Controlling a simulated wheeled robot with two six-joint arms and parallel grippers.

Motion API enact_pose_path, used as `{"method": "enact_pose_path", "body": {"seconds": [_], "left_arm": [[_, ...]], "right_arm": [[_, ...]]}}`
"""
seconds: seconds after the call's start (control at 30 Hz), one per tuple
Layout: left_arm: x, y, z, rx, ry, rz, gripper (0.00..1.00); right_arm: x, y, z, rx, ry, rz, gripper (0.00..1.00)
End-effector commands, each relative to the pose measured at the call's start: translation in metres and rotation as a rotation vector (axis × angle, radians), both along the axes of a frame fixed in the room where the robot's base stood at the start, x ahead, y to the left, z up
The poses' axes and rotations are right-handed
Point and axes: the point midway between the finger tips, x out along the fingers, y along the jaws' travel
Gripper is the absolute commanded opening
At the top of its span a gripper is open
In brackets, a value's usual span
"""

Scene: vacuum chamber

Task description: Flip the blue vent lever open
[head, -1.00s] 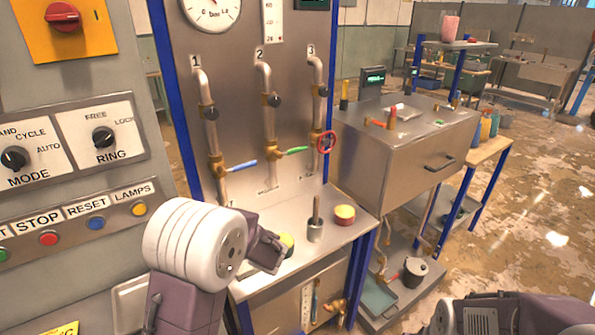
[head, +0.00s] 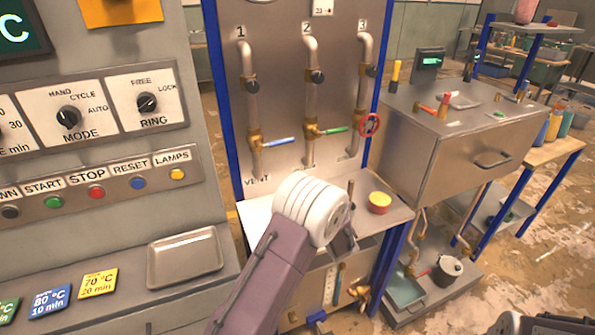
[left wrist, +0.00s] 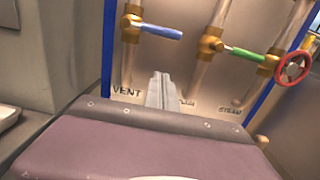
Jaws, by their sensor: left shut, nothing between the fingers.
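The blue vent lever (head: 280,141) sticks out sideways to the right from the brass valve on pipe 1, above the VENT label. In the left wrist view the lever (left wrist: 160,31) is near the top, roughly level, with its tip free. My left gripper (left wrist: 158,90) is shut and empty, its fingertips below the lever and apart from it, beside the VENT label in the picture. In the head view my white wrist joint hides part of the gripper, which is over the bench below the valves.
A green lever (head: 334,131) on pipe 2 and a red handwheel (head: 369,125) on pipe 3 sit right of the blue lever. A yellow-red round pot (head: 380,202) stands on the bench. A metal tray (head: 185,257) lies on the left console.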

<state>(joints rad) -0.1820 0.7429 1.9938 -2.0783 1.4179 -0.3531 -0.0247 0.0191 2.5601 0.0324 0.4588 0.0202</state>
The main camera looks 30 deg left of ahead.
Motion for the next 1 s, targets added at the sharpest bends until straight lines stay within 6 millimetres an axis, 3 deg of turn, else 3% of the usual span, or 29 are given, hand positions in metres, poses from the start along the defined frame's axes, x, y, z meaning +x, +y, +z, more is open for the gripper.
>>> {"method": "enact_pose_path", "body": {"seconds": [0.33,0.43,0.6,1.0], "left_arm": [[0.048,0.06,0.006,-0.001,-0.001,0.006,0.0],[0.051,0.06,0.027,-0.001,-0.004,0.001,0.0],[0.053,0.062,0.041,-0.001,0.0,0.001,0.0],[0.053,0.063,0.043,-0.002,-0.001,0.001,0.0]], "right_arm": [[0.0,0.0,0.016,0.0,0.0,0.0,0.58],[0.0,0.0,0.025,0.0,0.0,0.0,0.58],[0.0,0.0,0.031,0.0,0.0,0.0,0.58],[0.0,0.0,0.031,0.0,0.0,0.0,0.58]]}}
